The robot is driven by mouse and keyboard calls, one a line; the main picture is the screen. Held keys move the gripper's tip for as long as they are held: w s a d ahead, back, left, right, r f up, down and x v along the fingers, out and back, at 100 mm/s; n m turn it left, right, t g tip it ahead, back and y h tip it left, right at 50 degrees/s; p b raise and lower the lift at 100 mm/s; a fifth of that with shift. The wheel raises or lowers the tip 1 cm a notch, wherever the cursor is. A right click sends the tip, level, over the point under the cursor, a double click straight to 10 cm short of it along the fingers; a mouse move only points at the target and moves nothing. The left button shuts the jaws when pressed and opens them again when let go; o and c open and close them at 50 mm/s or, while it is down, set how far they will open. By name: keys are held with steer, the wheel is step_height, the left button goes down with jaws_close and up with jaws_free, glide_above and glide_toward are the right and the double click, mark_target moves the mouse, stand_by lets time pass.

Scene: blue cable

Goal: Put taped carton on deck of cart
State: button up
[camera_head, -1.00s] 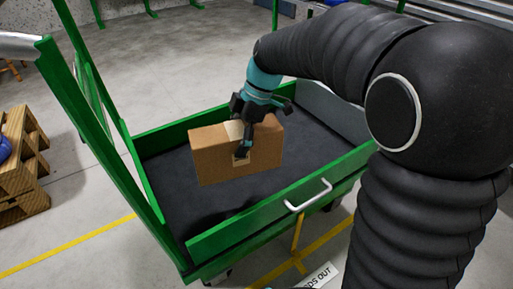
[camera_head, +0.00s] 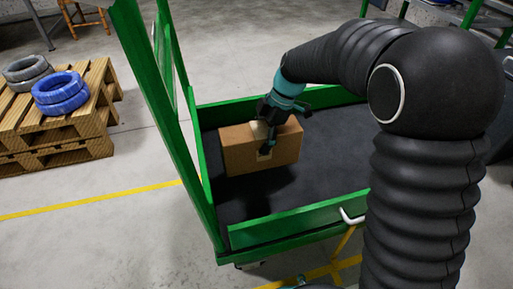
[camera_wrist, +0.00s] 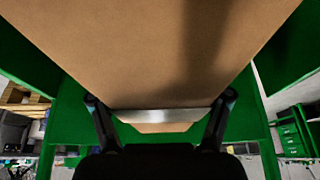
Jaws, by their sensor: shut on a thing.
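The taped carton (camera_head: 240,155) is a brown box with a pale tape strip. My gripper (camera_head: 267,146) is shut on it from above, with a finger against its near face. The carton is upright over the left part of the cart's dark deck (camera_head: 335,150), inside the green side walls. A dark shadow lies below it; I cannot tell whether its bottom touches the deck. In the wrist view the carton's brown face (camera_wrist: 150,50) fills the upper middle, between the two fingers (camera_wrist: 160,122).
Tall green posts (camera_head: 140,60) rise at the cart's left end. A low green wall (camera_head: 290,222) with a white handle (camera_head: 350,217) runs along the near side. A wooden pallet stack (camera_head: 60,135) holds blue cable (camera_head: 60,93) and grey cable (camera_head: 26,73). Bare floor lies between.

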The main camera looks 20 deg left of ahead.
steer(key=shift+w+a+f, duration=0.15)
steer(key=shift+a+f, duration=0.1)
steer(key=shift+a, duration=0.25)
steer(key=shift+w+a+f, duration=0.15)
steer(key=shift+a+f, duration=0.1)
steer(key=shift+a, duration=0.2)
steer(key=shift+f+b, duration=0.35)
steer(key=shift+f, duration=1.6)
steer(key=shift+f, duration=0.2)
steer(key=o, duration=1.7)
steer(key=shift+r, duration=0.15)
steer(key=p+v, duration=0.1)
steer(key=v, duration=1)
steer(key=shift+d+r+p, duration=0.1)
steer(key=shift+r+p, duration=0.25)
steer(key=shift+r, duration=0.05)
steer(key=shift+w+r, duration=0.1)
